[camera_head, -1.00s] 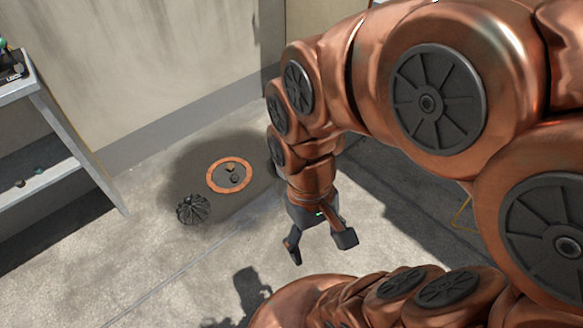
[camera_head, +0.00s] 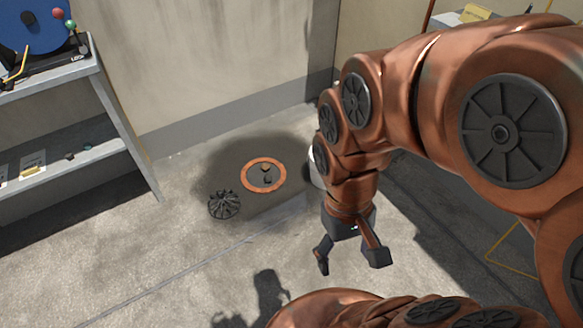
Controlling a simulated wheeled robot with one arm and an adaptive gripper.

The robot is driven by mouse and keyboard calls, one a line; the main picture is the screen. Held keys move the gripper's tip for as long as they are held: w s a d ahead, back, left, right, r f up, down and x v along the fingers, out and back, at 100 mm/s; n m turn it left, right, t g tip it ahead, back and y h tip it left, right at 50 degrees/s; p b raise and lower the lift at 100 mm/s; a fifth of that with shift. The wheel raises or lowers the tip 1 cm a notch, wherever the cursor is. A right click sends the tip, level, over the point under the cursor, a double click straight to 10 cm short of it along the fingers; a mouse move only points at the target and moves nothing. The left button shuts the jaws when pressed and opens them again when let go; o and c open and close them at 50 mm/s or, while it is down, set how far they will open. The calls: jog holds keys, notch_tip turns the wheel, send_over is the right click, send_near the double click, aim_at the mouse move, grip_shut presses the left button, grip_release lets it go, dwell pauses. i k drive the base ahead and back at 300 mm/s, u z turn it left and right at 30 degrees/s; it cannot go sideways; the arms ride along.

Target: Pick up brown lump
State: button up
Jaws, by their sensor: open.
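A small brown lump (camera_head: 265,167) lies on the floor inside an orange ring (camera_head: 249,184), with a small dark lump (camera_head: 267,181) just below it in the picture. My gripper (camera_head: 350,265) points down with its fingers spread, open and empty. It is to the right of the ring and nearer to me, apart from the lumps. Two more small lumps (camera_head: 69,156) sit on the lower shelf at left, too small to make out well.
A dark ribbed object (camera_head: 224,205) sits on the floor left of the ring. A grey shelf unit (camera_head: 110,150) stands at left, with a blue object (camera_head: 32,27) on top. A pale object (camera_head: 316,167) is partly hidden behind my arm. The floor before the ring is clear.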

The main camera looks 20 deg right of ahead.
aim_at(265, 166)
jog(key=z, duration=0.05)
jog(key=i, duration=1.6)
jog(key=u, duration=0.65)
